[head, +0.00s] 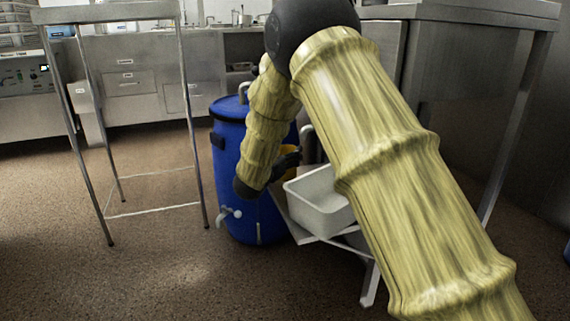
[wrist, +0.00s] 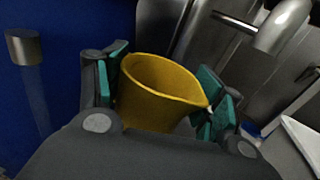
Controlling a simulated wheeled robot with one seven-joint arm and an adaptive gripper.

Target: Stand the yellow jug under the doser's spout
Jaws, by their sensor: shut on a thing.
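The yellow jug (wrist: 158,92) is between the green-padded fingers of my gripper (wrist: 164,88) in the wrist view. My gripper is shut on it, and its open mouth faces up toward the camera. In the head view a small part of the jug (head: 288,159) shows beside my arm, in front of the blue drum; my arm hides most of the gripper. A curved metal pipe that looks like the doser's spout (wrist: 284,28) is above and right of the jug in the wrist view, apart from it. Whether the jug's base touches anything is hidden.
A steel table frame (head: 187,110) stands to the left. The floor at front left is clear.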

